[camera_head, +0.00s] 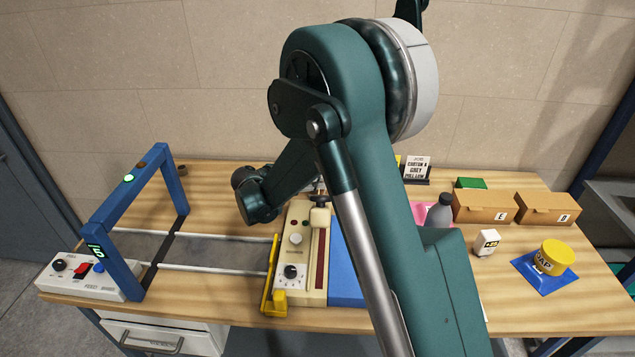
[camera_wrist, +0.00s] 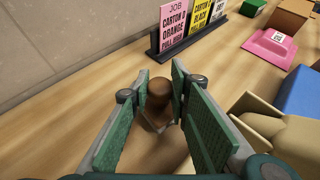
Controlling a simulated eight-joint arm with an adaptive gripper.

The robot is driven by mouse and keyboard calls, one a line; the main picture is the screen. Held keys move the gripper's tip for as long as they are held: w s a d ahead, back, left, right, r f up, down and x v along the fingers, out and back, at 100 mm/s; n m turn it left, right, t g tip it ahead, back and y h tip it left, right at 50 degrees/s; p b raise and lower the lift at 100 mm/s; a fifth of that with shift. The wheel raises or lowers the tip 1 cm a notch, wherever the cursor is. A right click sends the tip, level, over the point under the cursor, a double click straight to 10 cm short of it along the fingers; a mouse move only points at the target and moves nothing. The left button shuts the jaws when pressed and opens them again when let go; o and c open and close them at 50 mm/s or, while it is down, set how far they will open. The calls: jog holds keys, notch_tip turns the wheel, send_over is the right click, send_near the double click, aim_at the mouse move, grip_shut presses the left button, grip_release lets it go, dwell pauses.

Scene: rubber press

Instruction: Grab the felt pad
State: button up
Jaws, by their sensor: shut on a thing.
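My gripper (camera_wrist: 160,88) shows in the wrist view with its two green-padded fingers on either side of a brown round-topped thing (camera_wrist: 158,100). It is shut on this thing. The lower part is partly hidden, with a pale edge showing around it. I cannot tell whether this is the felt pad. In the head view my arm covers much of the middle of the table, and the jaws and what they hold cannot be made out there.
A job card stand (camera_wrist: 161,45) is ahead, with a pink labelled block (camera_wrist: 270,48) to its right. A cream machine (camera_head: 296,262) stands mid-table, beside a blue frame (camera_head: 127,200).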

notch_tip(320, 180, up, 27)
jog(key=p, duration=0.3)
jog(key=shift+p, duration=0.3)
